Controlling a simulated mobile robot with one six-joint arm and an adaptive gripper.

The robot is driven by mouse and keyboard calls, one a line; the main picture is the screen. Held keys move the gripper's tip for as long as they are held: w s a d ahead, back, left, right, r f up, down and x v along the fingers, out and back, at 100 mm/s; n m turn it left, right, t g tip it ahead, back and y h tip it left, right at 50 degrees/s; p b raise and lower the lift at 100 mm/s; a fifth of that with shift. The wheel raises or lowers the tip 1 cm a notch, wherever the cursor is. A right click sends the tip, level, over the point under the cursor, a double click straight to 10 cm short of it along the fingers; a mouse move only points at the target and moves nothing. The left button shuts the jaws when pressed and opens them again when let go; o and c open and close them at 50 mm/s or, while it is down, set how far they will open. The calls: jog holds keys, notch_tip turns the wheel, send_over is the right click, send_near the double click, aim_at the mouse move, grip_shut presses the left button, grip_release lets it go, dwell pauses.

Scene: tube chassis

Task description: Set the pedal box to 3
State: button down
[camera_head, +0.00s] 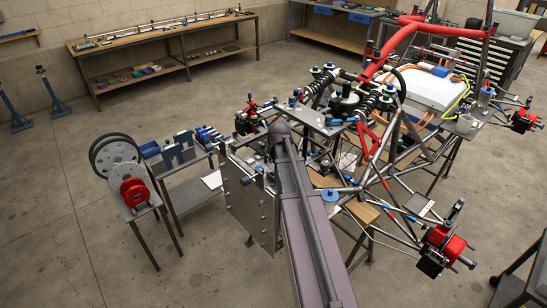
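The tube chassis (372,152) stands right of the middle, with bare grey tubes and some red tubes. I cannot make out the pedal box or any position marks on it; the parts at the chassis are small and crowded. My arm reaches up from the bottom middle towards the near left side of the chassis. It covers part of that area. My gripper does not show, so I cannot see its fingers or whether it holds anything.
A long workbench (165,45) lines the back wall. A white battery-like box (425,88) sits on the chassis. A red hub (442,250) juts out at right. The left floor is open.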

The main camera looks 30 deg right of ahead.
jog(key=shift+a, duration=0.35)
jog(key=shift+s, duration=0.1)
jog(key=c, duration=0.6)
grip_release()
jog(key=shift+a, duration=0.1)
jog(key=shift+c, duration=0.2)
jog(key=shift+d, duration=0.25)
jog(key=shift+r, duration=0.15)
